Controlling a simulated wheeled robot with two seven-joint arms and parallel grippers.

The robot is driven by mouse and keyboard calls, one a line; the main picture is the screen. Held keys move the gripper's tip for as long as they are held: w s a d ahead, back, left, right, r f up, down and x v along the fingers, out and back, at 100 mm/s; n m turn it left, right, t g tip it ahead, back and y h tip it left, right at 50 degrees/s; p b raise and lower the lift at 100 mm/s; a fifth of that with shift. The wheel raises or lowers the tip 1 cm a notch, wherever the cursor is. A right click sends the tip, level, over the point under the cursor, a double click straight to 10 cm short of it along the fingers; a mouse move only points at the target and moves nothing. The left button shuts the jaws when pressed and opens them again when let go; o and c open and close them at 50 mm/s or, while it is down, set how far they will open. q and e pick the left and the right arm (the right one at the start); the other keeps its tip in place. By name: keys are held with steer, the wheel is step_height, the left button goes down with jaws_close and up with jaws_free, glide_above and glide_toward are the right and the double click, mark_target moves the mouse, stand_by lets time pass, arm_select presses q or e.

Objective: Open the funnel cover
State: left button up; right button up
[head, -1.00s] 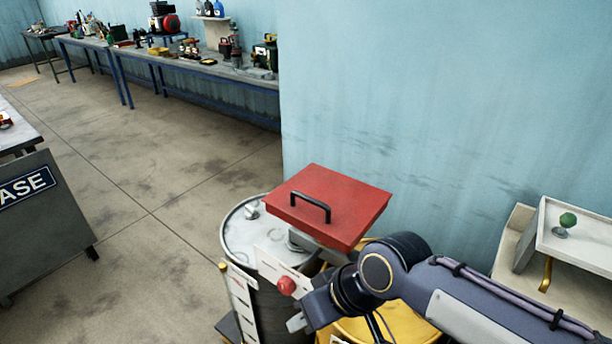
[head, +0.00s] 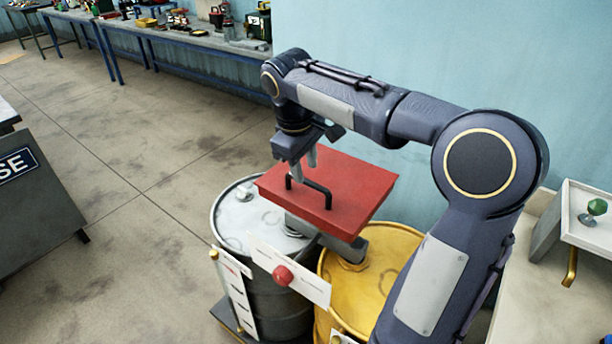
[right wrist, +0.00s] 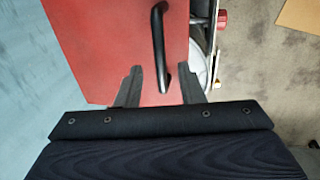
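The red funnel cover (head: 350,195) lies flat and looks closed, above a grey drum and a yellow drum. Its black bar handle (head: 320,190) stands up from the top face. My right gripper (head: 305,168) is open and points down just over the far-left end of the handle. In the right wrist view, the two fingers (right wrist: 160,85) are spread, with the black handle (right wrist: 157,40) between them in the picture. They do not grip it, and I cannot tell how far above it they are. The funnel under the cover is mostly hidden. My left gripper is not in view.
The grey drum (head: 233,208) and yellow drum (head: 385,265) stand under the cover. A red knob (head: 282,276) and white label plates are in front. A blue wall is close behind. A white tray (head: 600,240) stands at the right.

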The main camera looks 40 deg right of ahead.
mark_target(307, 180)
steer(key=shift+d+f, duration=0.15)
steer(key=shift+f, duration=0.6)
steer(key=shift+d+f, duration=0.15)
steer(key=shift+f, duration=0.6)
jaws_close()
